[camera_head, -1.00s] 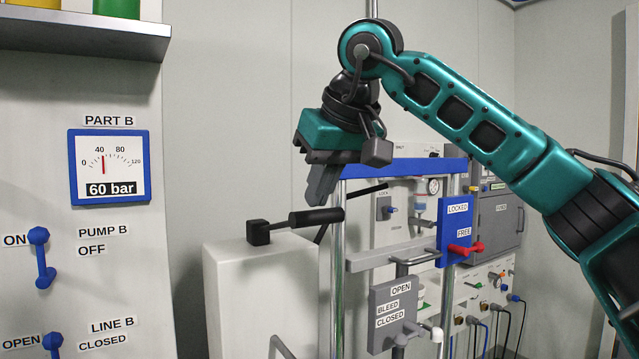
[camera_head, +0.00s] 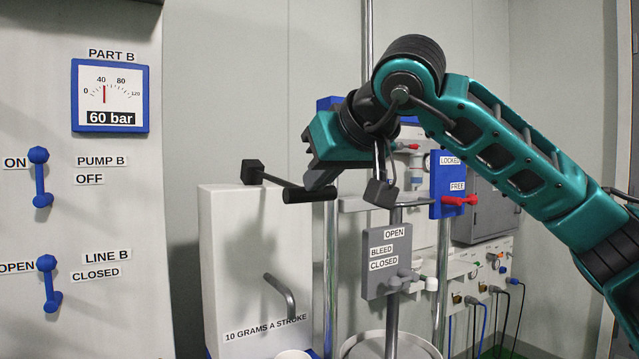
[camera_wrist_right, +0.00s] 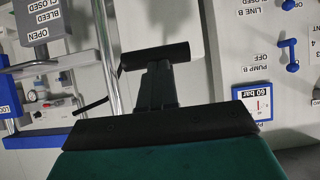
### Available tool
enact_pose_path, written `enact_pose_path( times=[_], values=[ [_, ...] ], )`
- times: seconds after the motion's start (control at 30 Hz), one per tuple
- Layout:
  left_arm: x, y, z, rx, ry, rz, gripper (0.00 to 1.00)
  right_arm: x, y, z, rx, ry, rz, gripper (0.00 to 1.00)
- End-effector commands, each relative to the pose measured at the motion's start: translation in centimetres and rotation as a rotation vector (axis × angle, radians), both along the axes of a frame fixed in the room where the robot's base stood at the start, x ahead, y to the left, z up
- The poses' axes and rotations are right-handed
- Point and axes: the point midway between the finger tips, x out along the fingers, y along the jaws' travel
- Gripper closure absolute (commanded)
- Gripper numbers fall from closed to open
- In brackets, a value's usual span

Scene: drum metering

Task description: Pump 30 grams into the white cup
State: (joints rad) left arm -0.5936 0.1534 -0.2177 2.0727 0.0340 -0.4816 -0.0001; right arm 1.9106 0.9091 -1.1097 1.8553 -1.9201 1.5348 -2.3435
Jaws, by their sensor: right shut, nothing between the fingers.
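The white pump box (camera_head: 235,260) bears the label "10 GRAMS A STROKE" and a bent grey spout (camera_head: 281,293). Its black lever slopes down to the right from a black block, ending in a black handle (camera_head: 308,195). The handle also shows in the wrist view (camera_wrist_right: 155,56). My right gripper (camera_head: 318,182) is shut and empty, its fingertips against or just above the handle; I cannot tell whether they touch. The rim of the white cup (camera_head: 293,354) shows below the spout, mostly cut off by the lower picture edge. My left gripper is out of view.
A wall panel at left carries a gauge (camera_head: 110,95) reading 60 bar and two blue levers. A grey OPEN/BLEED/CLOSED valve plate (camera_head: 388,262) and a blue LOCKED/FREE plate (camera_head: 447,180) stand right of the pump. A round grey lid (camera_head: 385,340) is below.

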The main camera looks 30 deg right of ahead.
Motion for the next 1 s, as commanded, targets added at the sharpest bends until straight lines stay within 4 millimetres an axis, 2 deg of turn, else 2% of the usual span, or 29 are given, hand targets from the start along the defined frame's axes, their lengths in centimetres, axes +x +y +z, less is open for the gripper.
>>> enact_pose_path(
  times=[0.03, 0.1, 0.4, 0.63, 1.0],
  values=[
    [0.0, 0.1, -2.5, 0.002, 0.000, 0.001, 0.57, 0.1, -0.1, -2.4, 0.002, -0.026, -0.001, 1.00],
    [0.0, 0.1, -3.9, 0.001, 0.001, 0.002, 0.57, 0.2, 0.0, -3.4, 0.006, -0.068, -0.001, 1.00],
    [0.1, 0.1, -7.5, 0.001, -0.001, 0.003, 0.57, 0.8, 0.0, -6.8, 0.019, -0.206, -0.002, 1.00],
    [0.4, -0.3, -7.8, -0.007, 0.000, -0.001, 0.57, 1.3, 0.0, -8.4, 0.020, -0.202, -0.003, 1.00],
    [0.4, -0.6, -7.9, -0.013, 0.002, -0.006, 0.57, 1.7, 0.1, -9.3, 0.018, -0.194, -0.004, 1.00]
  ],
)
